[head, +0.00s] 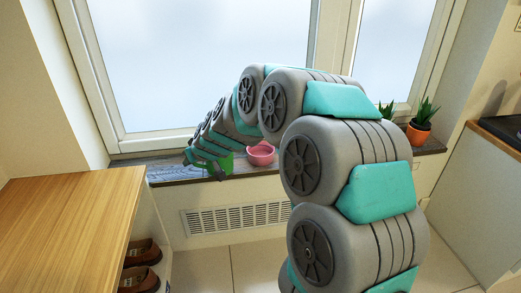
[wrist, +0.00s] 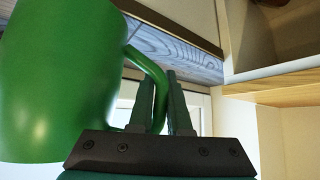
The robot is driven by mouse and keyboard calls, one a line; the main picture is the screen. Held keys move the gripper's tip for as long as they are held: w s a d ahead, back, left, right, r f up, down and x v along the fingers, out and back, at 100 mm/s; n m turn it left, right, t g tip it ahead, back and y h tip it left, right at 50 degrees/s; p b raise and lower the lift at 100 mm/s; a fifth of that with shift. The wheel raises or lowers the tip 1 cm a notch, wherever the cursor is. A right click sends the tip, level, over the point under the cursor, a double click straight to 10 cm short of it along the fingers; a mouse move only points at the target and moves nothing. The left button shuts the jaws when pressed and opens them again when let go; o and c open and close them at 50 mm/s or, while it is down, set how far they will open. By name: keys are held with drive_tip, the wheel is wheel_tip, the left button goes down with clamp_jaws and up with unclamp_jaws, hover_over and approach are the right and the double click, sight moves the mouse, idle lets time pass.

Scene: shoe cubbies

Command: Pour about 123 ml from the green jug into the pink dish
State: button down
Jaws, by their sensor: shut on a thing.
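The green jug (wrist: 65,80) fills the left of the wrist view, with its handle (wrist: 158,88) between the two fingers of my gripper (wrist: 160,100). My gripper is shut on the handle. In the head view the jug (head: 218,166) is mostly hidden behind my gripper (head: 192,165), at the windowsill. The pink dish (head: 261,154) sits on the sill just right of the jug, partly hidden by my arm. I cannot see the liquid in the jug or what the dish holds. I cannot tell whether the jug touches the sill.
The windowsill (head: 168,176) runs under the window, with a vent grille (head: 235,218) below. A potted plant (head: 419,131) stands at the sill's right. A wooden shoe cubby (head: 65,220) with brown shoes (head: 142,252) stands at the left. My arm covers the middle of the head view.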

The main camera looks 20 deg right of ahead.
drive_tip(key=shift+w+d+r+m+y, duration=0.1)
drive_tip(key=shift+d+r+m+y, duration=0.25)
drive_tip(key=shift+r+y, duration=0.35)
drive_tip(key=d+r+y, duration=0.1)
drive_tip(key=d+r+m+y, duration=0.1)
drive_tip(key=d+r, duration=0.1)
drive_tip(key=d+r+m+y, duration=0.1)
drive_tip(key=y, duration=0.1)
drive_tip(key=shift+w+d+r+t, duration=0.25)
drive_tip(key=shift+d+r+t, duration=0.05)
drive_tip(key=shift+d+r, duration=0.1)
drive_tip(key=shift+r+m+y, duration=0.1)
drive_tip(key=shift+m+y, duration=0.15)
drive_tip(key=shift+y, duration=0.05)
drive_tip(key=shift+d+r+m+y+p, duration=0.3)
drive_tip(key=shift+d+r+m+y, duration=0.2)
drive_tip(key=shift+d+y, duration=0.1)
drive_tip(key=shift+d+r+y+p, duration=0.2)
drive_tip(key=shift+y+p, duration=0.25)
drive_tip(key=shift+y, duration=0.05)
drive_tip(key=shift+w+d+r+m+t+y+p, duration=0.1)
drive_tip(key=shift+d+r+m+t+y+p, duration=0.25)
drive_tip(key=shift+r+m+p, duration=0.4)
drive_tip(key=shift+d+r+m+t+y+p, duration=0.3)
drive_tip(key=shift+d+r+y+p, duration=0.35)
drive_tip(key=shift+p, duration=1.1)
